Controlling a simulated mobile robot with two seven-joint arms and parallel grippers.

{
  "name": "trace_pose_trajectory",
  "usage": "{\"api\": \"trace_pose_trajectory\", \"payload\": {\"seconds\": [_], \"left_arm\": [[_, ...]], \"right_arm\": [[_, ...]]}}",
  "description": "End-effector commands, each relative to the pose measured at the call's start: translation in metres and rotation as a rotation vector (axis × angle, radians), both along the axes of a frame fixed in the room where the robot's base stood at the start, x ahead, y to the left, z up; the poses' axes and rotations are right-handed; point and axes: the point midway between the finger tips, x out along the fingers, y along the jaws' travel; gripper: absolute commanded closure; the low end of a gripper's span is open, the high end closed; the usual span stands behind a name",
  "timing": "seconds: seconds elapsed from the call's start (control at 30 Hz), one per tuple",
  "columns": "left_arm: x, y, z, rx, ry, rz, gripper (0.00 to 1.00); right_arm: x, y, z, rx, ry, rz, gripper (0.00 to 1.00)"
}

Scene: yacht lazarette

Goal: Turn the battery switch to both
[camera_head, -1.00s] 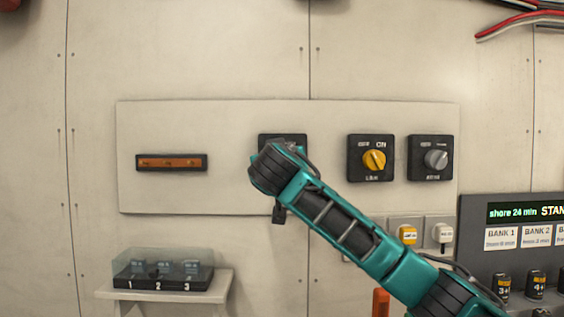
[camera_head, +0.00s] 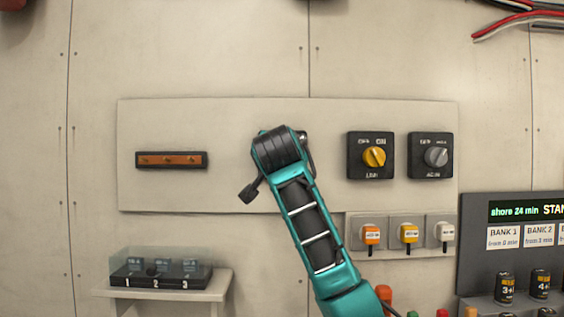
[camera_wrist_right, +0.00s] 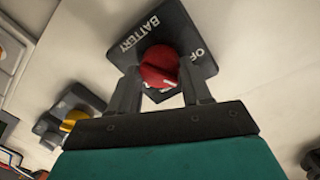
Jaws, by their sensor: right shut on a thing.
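The battery switch is a black square plate (camera_wrist_right: 192,28) with a red round knob (camera_wrist_right: 158,66) in my right wrist view. White lettering reads BATTERY, with part of OFF visible. My right gripper (camera_wrist_right: 163,82) has its two fingers on either side of the red knob and is shut on it. The knob's pointer and any BOTH mark are not clear from here. In the head view, my right arm hides the switch and the fingertips. My left gripper is not in view.
Right of my arm are a yellow-knob switch (camera_head: 374,157) and a grey-knob switch (camera_head: 436,157). Below them are several plugs (camera_head: 409,234). An orange-brown bar (camera_head: 171,160) is on the left of the panel (camera_head: 226,193). A clear-topped box (camera_head: 160,271) sits on a small shelf (camera_head: 214,290).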

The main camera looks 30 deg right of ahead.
Motion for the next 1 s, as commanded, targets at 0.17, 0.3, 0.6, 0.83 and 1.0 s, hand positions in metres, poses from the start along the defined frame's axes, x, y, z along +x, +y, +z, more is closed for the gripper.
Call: {"api": "trace_pose_trajectory", "payload": {"seconds": [0.17,0.3,0.6,0.83,1.0], "left_arm": [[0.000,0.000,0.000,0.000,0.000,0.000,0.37],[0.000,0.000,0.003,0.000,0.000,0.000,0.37],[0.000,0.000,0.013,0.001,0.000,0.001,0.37],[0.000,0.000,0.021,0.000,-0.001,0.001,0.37],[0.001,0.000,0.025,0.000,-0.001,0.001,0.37]], "right_arm": [[0.000,0.001,-0.001,0.155,-0.071,0.001,0.82],[0.000,0.000,0.000,0.276,-0.128,-0.001,0.82],[0.000,-0.001,0.001,0.522,-0.247,-0.002,0.82],[-0.001,-0.001,0.001,0.671,-0.319,-0.004,0.82],[-0.001,-0.002,0.000,0.746,-0.356,-0.004,0.82]]}}
